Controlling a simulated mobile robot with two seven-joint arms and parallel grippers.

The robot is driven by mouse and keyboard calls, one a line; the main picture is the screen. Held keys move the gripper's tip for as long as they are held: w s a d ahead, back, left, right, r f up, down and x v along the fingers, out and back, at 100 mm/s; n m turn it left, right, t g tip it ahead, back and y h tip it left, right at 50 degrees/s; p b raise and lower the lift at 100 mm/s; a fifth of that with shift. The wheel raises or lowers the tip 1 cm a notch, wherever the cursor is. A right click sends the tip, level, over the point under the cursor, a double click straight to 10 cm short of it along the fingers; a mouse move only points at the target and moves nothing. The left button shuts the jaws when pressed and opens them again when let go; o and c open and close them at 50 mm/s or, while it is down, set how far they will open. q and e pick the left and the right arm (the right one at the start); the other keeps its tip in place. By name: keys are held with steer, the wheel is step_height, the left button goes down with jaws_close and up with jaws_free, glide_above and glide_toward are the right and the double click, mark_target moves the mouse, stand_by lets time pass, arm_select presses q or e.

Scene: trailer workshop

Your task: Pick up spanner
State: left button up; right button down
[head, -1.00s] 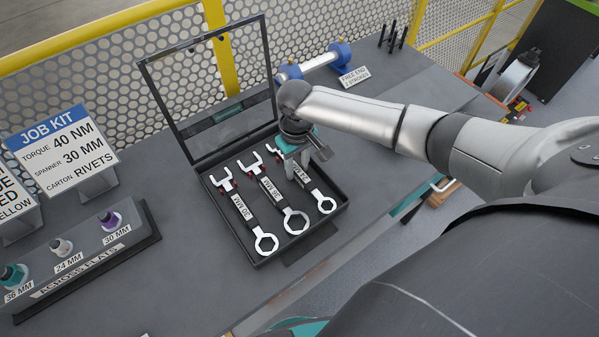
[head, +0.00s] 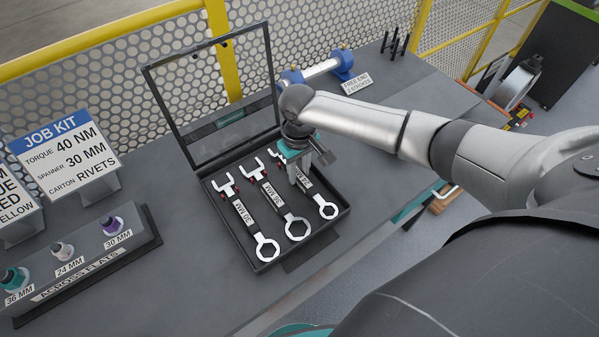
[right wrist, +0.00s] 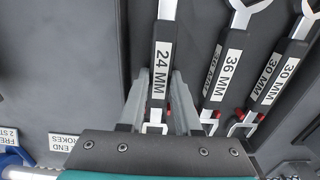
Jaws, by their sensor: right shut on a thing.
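An open black case (head: 290,262) on the bench holds three silver spanners with black labelled grips. My right gripper (head: 299,180) reaches down over the right-hand one, the 24 MM spanner (head: 327,209). In the right wrist view, the gripper (right wrist: 160,92) has one finger on each side of the 24 MM spanner (right wrist: 166,12) and is shut on its grip. The 36 MM spanner (head: 296,226) lies in the middle and the 30 MM spanner (head: 266,247) at the left. The gripper hides part of the 24 MM spanner in the head view. My left gripper is not in view.
The case's raised lid (head: 186,131) stands behind it. A job kit sign (head: 69,152) reading spanner 30 MM stands left, above a rack of sockets (head: 90,262). A blue-ended cylinder (head: 320,68) lies behind my right arm.

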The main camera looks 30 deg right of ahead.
mark_target(299, 173)
step_height(299, 173, up, 20)
steer(key=p, duration=0.2)
steer(key=shift+f, duration=0.15)
steer(key=c, duration=1.2)
jaws_free()
jaws_close()
